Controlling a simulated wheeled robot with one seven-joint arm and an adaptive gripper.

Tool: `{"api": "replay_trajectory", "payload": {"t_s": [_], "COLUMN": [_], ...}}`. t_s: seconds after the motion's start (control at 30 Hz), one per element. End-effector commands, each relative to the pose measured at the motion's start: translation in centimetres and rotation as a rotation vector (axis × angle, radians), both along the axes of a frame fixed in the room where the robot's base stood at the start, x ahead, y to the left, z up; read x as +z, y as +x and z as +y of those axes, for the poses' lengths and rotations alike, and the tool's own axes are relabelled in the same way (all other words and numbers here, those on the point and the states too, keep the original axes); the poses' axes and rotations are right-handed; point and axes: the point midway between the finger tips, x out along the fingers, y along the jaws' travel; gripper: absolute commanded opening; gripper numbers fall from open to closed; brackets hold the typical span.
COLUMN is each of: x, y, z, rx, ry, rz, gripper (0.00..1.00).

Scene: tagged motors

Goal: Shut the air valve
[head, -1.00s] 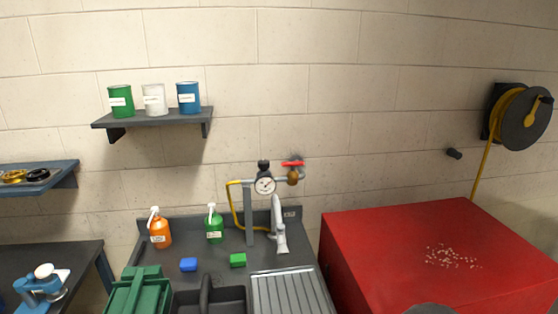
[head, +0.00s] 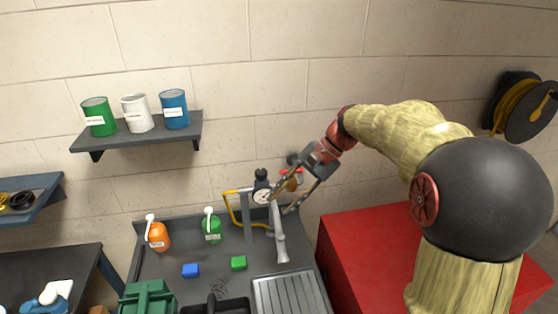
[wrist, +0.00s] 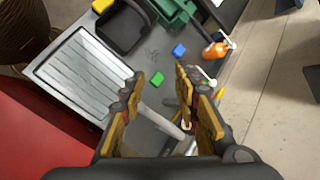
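The air valve has a brass body (head: 293,184) and a red lever (head: 284,172), on the pipe at the wall behind the sink bench in the head view. The lever is partly hidden by my gripper (head: 285,202). The round pressure gauge (head: 262,197) stands just left of the valve. My gripper is open, its two fingers spread in front of the valve and pointing down and left. In the wrist view the open fingers (wrist: 158,95) have nothing held between them, with the grey tap (wrist: 163,122) beyond. I cannot make out the valve there or tell whether a finger touches it.
The grey tap (head: 278,235) rises close below my gripper. A yellow hose (head: 234,208) hangs left of the gauge. Green (head: 212,228) and orange (head: 158,237) bottles stand on the bench. A red cabinet (head: 365,250) is at right. A shelf (head: 140,136) with cans hangs at upper left.

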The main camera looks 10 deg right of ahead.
Motion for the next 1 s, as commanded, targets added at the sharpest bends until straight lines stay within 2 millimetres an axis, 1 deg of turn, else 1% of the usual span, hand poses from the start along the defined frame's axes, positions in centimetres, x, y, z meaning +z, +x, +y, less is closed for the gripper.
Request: {"api": "replay_trajectory", "payload": {"t_s": [0.03,0.17,0.3,0.5,0.6,0.7,0.9,1.0], "x": [0.8,0.9,0.4,-1.0,-2.0,-2.9,-4.7,-5.5], "y": [1.7,5.5,9.3,14.0,15.8,17.3,19.0,19.4], "z": [-0.3,-0.7,-1.7,-3.7,-4.9,-6.1,-8.2,-9.0], "rx": [-0.024,-0.081,-0.136,-0.205,-0.232,-0.255,-0.283,-0.291], "ry": [0.042,0.153,0.274,0.449,0.536,0.613,0.735,0.783], "rz": [0.039,0.126,0.216,0.335,0.390,0.434,0.500,0.525], "gripper": [0.32,0.32,0.32,0.32,0.32,0.32,0.32,0.32]}}
